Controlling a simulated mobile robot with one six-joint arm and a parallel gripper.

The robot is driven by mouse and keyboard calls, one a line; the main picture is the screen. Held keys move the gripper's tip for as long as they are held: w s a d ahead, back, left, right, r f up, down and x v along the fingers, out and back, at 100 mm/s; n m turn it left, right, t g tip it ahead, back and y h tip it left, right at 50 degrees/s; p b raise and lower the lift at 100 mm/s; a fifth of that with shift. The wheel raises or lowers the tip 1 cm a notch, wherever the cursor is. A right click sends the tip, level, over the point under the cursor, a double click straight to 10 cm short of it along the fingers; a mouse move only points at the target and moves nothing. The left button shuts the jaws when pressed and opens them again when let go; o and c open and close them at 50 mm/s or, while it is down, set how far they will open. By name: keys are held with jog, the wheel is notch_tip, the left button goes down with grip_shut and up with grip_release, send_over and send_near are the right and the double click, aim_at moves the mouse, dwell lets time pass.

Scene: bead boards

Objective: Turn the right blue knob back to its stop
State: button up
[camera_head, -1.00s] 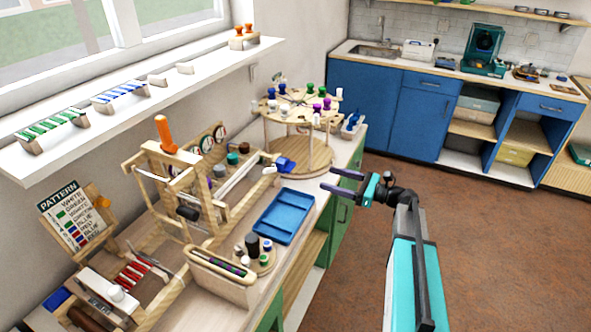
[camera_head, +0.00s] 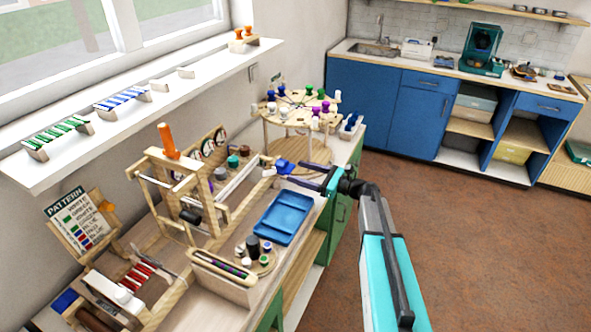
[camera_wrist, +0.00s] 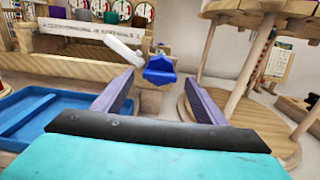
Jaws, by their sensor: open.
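The blue knob (camera_head: 284,166) sits at the right end of the wooden frame on the bench, by the round wooden stand. In the wrist view, the blue knob (camera_wrist: 159,70) is faceted and lies ahead of my gripper (camera_wrist: 159,79), in line with the gap between its two purple fingers. The fingers are apart and nothing is between them. In the head view, my gripper (camera_head: 291,171) points left at the knob from the right. I cannot tell whether a fingertip touches the knob. A white lever (camera_wrist: 122,48) is just left of the knob.
A blue tray (camera_head: 285,217) lies on the bench in front of the frame. The tiered round stand (camera_head: 303,150) with pegs is close behind; its post (camera_wrist: 250,62) rises to the right in the wrist view. Several gauges (camera_wrist: 110,11) stand at the back. The floor to the right is clear.

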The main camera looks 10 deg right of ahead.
jog(key=shift+x, duration=1)
jog(key=shift+c, duration=0.5)
jog(key=c, duration=1)
jog(key=shift+o, duration=0.2)
